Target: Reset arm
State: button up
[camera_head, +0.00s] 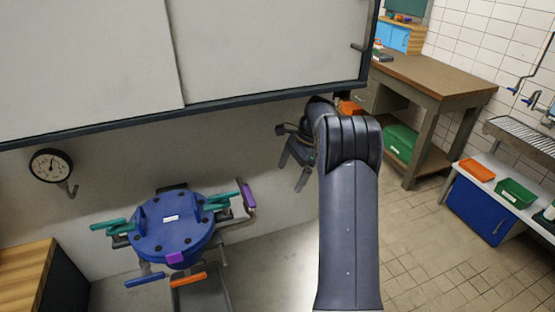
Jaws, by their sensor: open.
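My arm rises from the bottom of the head view, right of the middle, and bends at a dark joint near the wall. My gripper (293,170) hangs to the left of that joint, its two dark fingers pointing down and apart. It is open, and nothing shows between the fingers. It is in front of the pale wall, up and to the right of the round blue device (172,228). Part of the wrist is hidden behind the arm.
The blue device has teal, purple, blue and orange handles. A gauge (51,166) hangs on the wall at left, above a wooden top (20,275). A brown workbench (430,75) and a blue cabinet (478,210) stand at right. The tiled floor (430,265) between is clear.

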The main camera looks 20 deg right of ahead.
jog(key=p, duration=0.2)
send_near(249, 194)
jog(key=x, duration=0.5)
jog(key=shift+s+d, duration=0.1)
jog(key=shift+d, duration=0.1)
jog(key=x, duration=0.5)
jog(key=shift+a+f+p, duration=0.15)
jog(key=shift+a+p, duration=0.15)
jog(key=shift+p, duration=0.1)
